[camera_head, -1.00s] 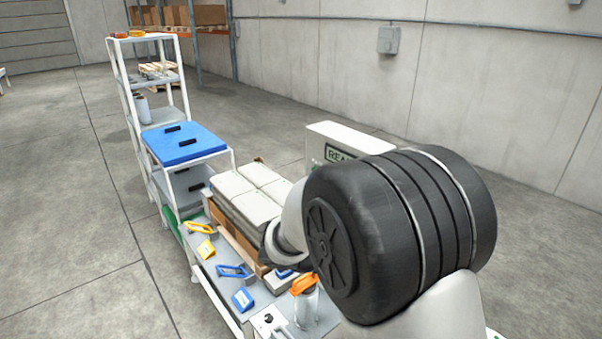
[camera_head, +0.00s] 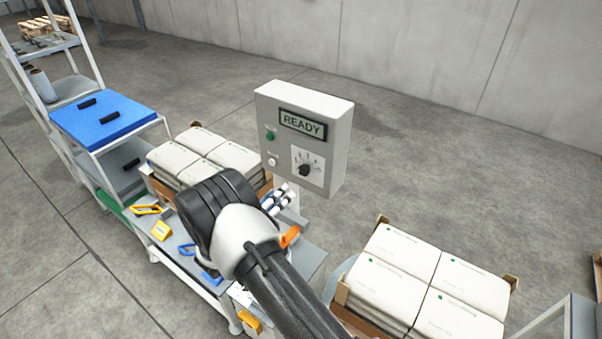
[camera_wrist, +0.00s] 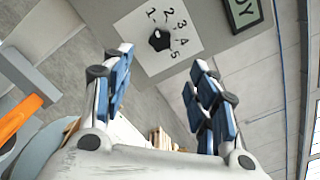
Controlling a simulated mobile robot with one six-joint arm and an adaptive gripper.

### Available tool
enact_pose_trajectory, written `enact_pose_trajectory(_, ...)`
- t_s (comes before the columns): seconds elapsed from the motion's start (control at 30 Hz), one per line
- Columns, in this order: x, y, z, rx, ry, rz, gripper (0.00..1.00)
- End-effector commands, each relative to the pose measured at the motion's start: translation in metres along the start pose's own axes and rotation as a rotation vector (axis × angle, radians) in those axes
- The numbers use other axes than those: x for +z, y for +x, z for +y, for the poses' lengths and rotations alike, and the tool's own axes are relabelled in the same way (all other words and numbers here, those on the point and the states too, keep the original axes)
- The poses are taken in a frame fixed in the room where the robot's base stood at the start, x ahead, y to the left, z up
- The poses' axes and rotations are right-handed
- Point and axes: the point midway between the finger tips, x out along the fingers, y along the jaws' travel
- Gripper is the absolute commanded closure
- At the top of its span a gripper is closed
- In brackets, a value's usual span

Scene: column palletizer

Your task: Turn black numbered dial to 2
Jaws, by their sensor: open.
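The black dial (camera_head: 304,169) sits on a white square plate at the lower right of the front of a pale control box (camera_head: 322,108). In the wrist view the dial (camera_wrist: 159,41) is at the top centre, with the numbers 1 to 5 around it. A small light mark on it seems to face the 1 side, but it is too small to be sure. My gripper (camera_head: 280,197) is open and empty, below and left of the dial in the head view. In the wrist view its two blue-padded fingers (camera_wrist: 161,62) stand apart, with the dial showing between and beyond their tips.
The box also has a READY screen (camera_head: 303,123), a green button (camera_head: 270,135) and a white button (camera_head: 272,160). White bags lie stacked at left (camera_head: 200,160) and at lower right (camera_head: 420,275). A cart (camera_head: 172,262) with blue and yellow tools is below my arm.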

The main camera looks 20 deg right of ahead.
Motion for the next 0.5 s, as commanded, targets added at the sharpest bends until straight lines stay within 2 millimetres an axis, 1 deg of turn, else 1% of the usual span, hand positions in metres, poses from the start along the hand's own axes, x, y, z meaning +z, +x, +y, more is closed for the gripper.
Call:
enact_pose_trajectory(0.03,-0.001,0.013,-0.002,-0.004,0.0,0.003,0.46)
enact_pose_trajectory(0.3,-0.001,0.072,-0.002,-0.003,0.001,0.003,0.46)
enact_pose_trajectory(0.5,-0.001,0.106,-0.001,-0.002,0.001,0.003,0.46)
